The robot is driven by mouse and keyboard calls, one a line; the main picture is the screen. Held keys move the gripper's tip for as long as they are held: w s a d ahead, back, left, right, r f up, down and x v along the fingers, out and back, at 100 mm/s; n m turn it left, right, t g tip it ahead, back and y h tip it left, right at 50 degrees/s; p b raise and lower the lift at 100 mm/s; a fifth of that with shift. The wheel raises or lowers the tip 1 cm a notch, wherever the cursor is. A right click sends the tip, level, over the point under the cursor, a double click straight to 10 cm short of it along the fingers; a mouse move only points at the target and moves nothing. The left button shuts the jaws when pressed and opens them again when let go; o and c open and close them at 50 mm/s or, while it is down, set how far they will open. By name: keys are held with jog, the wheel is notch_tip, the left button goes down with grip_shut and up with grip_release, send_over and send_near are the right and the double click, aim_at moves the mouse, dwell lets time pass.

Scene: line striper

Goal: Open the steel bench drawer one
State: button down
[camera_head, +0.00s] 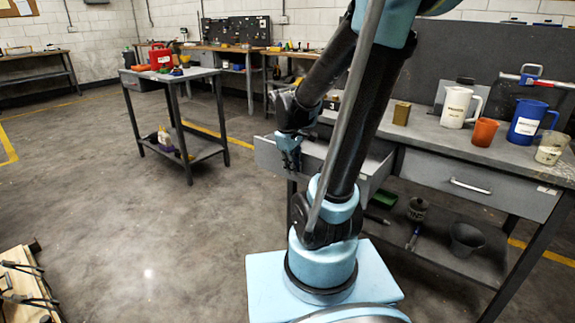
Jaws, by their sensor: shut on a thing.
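The steel bench (410,133) stands on the right. Its left drawer (268,156) is pulled out from under the top, with part of its inside showing behind my arm. My gripper (290,160) is at the front of this drawer and shut on its handle, which the gripper's fingers mostly hide. The right drawer (455,178) of the bench is closed, and its bar handle (470,187) shows. My arm covers the middle of the left drawer and part of the bench.
A lower shelf (440,245) holds a dark bucket (466,238). A small table (185,73) stands left; the floor between is clear.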

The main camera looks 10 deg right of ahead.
jog(key=shift+s+a, duration=0.3)
jog(key=shift+s, duration=0.05)
jog(key=c, duration=2)
grip_release()
jog(key=shift+o, duration=0.2)
jog(key=shift+r, duration=0.15)
notch_tip(320, 180, up, 12)
jog(key=s+a, duration=0.1)
jog(key=shift+s+a+f, duration=0.15)
jog(key=shift+a+f, duration=0.1)
jog(key=shift+a, duration=0.1)
